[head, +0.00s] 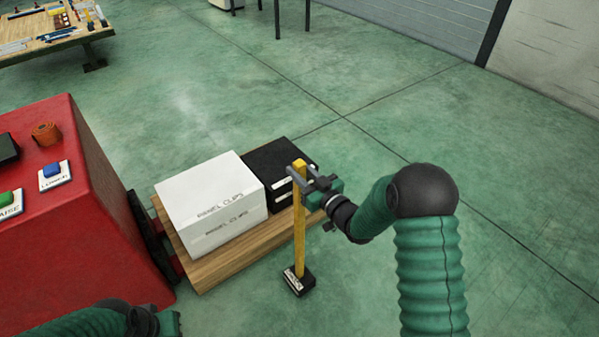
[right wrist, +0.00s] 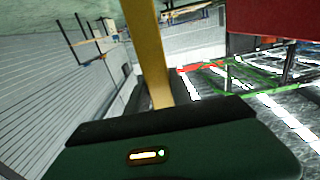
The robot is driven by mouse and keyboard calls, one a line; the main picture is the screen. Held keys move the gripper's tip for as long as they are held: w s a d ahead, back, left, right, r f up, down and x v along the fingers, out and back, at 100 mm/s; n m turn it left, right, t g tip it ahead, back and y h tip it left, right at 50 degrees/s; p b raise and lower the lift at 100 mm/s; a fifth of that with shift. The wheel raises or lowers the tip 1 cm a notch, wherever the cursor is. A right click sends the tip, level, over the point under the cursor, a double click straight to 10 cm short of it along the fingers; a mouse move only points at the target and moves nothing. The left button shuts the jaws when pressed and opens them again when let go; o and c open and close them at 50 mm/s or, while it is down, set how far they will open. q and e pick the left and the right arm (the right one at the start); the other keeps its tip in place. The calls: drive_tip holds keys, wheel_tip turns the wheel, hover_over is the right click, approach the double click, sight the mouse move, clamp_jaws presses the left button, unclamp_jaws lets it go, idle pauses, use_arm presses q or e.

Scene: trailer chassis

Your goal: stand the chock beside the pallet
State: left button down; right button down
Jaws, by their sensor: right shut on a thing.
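The chock (head: 298,283) is a black block with a white label and a tall yellow handle (head: 300,230). It is upright at the near right side of the wooden pallet (head: 215,272), apart from its edge in the picture. I cannot tell whether its base touches the floor. My right gripper (head: 303,178) is shut on the handle near its top. The handle also crosses the right wrist view (right wrist: 150,55), where the block is out of sight. My left gripper (head: 168,322) shows only in part at the bottom edge; its fingers are hidden.
A white box (head: 210,205) and a black box (head: 275,170) stand on the pallet. A red machine (head: 95,210) with blue and green buttons stands at the left. A workbench (head: 55,38) is at the far left. The green floor right of my right arm is clear.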

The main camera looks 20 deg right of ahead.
drive_tip(key=shift+r, duration=0.1)
drive_tip(key=c, duration=1.1)
unclamp_jaws()
drive_tip(key=s+d+f+m+g+h+p, duration=0.1)
drive_tip(key=s+d+g+h, duration=0.15)
drive_tip(key=s, duration=0.25)
drive_tip(key=s+d+f+g+h, duration=0.1)
drive_tip(key=s+f+g+h, duration=0.15)
drive_tip(key=s, duration=0.35)
drive_tip(key=s+d+f+m+g+h+p, duration=0.1)
drive_tip(key=s+g, duration=0.2)
drive_tip(key=s, duration=0.2)
drive_tip(key=s+a+g, duration=0.1)
drive_tip(key=s+g, duration=0.1)
drive_tip(key=s, duration=0.3)
drive_tip(key=s+a+m+g, duration=0.1)
drive_tip(key=s+g, duration=0.1)
drive_tip(key=s, duration=0.3)
drive_tip(key=s+a+m+g, duration=0.1)
drive_tip(key=s+a+g, duration=0.1)
drive_tip(key=s, duration=0.4)
wheel_tip(320, 180, up, 25)
drive_tip(key=p, duration=2.5)
